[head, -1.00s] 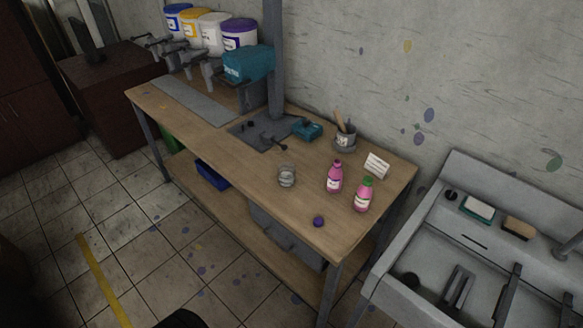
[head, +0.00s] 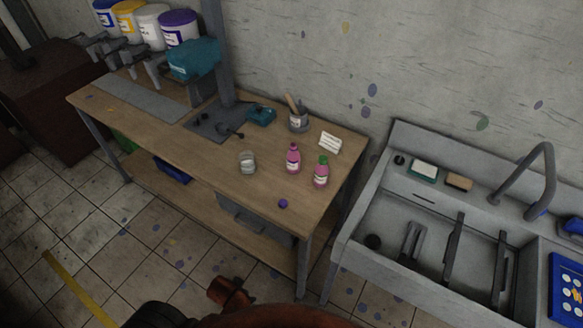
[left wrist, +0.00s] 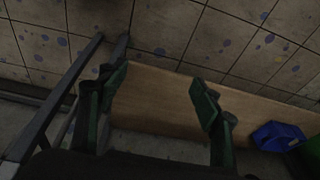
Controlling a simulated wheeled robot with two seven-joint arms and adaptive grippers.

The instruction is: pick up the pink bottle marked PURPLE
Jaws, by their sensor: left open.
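Two pink bottles stand upright on the wooden table. One pink bottle (head: 293,159) has a dark pinkish top, and the other pink bottle (head: 321,172) has a green cap and stands to its right, nearer the table's end. Both have white labels too small to read, so I cannot tell which is marked PURPLE. A small purple cap (head: 283,203) lies near the table's front edge. My left gripper (left wrist: 158,92) is open and empty in the left wrist view, over the floor and a wooden board, with no bottle visible there. My right gripper is not in view.
A glass jar (head: 247,162), a pencil cup (head: 298,121) and a white card (head: 330,143) stand near the bottles. A grey sink (head: 395,215) is to the right. A blue bin (left wrist: 278,135) shows in the left wrist view. The table front around the purple cap is mostly clear.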

